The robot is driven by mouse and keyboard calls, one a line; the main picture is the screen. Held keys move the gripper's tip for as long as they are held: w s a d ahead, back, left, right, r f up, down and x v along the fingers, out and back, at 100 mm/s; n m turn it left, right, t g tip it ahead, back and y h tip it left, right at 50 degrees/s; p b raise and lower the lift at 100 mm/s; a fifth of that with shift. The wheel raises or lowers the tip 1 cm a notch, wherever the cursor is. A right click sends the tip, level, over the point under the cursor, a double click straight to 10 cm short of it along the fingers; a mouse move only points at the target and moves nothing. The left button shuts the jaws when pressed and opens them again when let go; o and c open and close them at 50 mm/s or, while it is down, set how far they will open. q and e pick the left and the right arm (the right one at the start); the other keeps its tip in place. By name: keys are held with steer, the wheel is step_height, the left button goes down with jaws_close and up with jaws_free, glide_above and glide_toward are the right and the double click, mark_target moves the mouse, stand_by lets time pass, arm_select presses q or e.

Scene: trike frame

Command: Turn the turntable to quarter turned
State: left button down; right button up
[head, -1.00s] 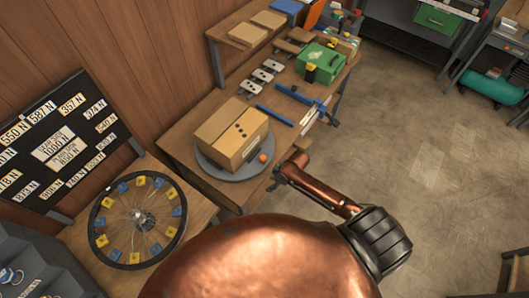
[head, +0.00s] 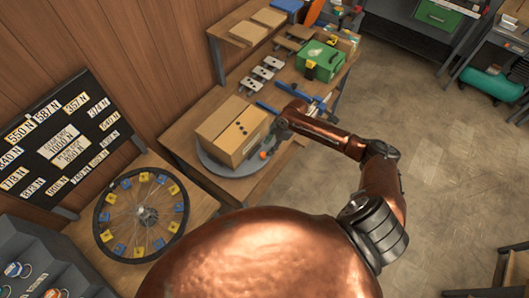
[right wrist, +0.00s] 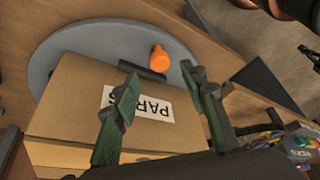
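The turntable is a grey disc (head: 212,168) on the wooden bench, with a cardboard box (head: 228,133) on it. An orange knob (head: 263,155) stands near the disc's rim, beside the box. In the right wrist view the disc (right wrist: 85,45), the knob (right wrist: 158,58) and the box with a PARTS label (right wrist: 85,90) show close up. My right gripper (head: 277,131) is at the box's right side. In the right wrist view its fingers (right wrist: 160,76) are spread, with the knob just beyond the gap between the tips. Contact with the box cannot be told. My left gripper is out of view.
Behind the turntable the bench holds blue bars (head: 268,109), grey metal plates (head: 268,69) and a green case (head: 320,62). A spoked wheel (head: 142,216) lies to the left, by a black label board (head: 65,147).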

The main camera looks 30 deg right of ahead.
mark_target(263, 154)
steer(key=x, duration=0.6)
steer(key=shift+p, duration=0.35)
jaws_close()
stand_by(0.3)
